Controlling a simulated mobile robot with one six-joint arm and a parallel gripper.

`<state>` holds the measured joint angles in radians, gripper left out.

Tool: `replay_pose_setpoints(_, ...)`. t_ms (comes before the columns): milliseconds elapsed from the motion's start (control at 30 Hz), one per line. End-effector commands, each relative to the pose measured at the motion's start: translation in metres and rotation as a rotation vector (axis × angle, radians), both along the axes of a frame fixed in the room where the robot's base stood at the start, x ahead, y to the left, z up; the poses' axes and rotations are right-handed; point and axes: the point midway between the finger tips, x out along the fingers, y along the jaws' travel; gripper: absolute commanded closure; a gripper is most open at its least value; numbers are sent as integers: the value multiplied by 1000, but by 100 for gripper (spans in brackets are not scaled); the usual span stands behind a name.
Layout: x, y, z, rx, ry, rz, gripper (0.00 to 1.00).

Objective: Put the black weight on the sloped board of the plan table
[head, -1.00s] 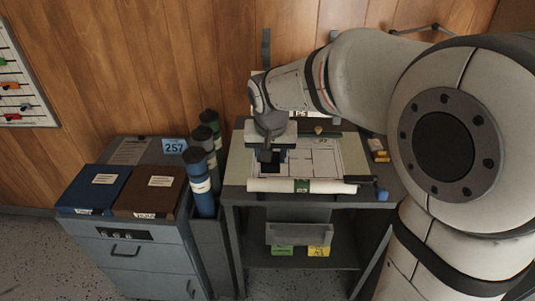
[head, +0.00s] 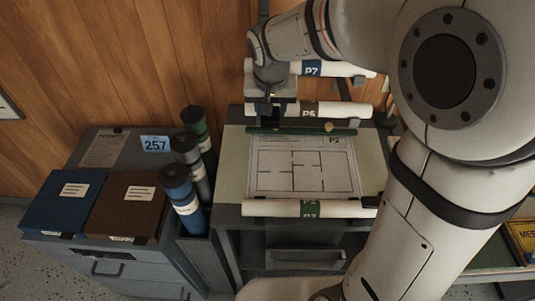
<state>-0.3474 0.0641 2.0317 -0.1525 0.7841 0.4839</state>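The plan table's sloped board (head: 232,165) is in the middle of the head view, with a plan sheet marked P2 lying on it. My gripper (head: 267,112) points down at the board's upper left, near the dark green strip along its top edge. A small dark block, which looks like the black weight (head: 267,117), shows at the fingertips and seems to be held. The fingers and block blend together, and its underside is hard to make out. I see no black weight on the bare sheet.
White rolls marked P7 (head: 312,69) and P5 (head: 335,109) sit behind the board. Another roll (head: 270,208) lies along its front edge. Blue (head: 62,205) and brown (head: 130,207) binders lie on the left cabinet, with upright tubes (head: 184,200) beside the table.

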Motion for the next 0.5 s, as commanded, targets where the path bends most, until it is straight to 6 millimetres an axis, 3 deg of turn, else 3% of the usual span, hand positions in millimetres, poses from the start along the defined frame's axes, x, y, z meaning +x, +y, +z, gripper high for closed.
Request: replay_pose_setpoints(500, -2, 2, -120, -1, 4, 5, 99)
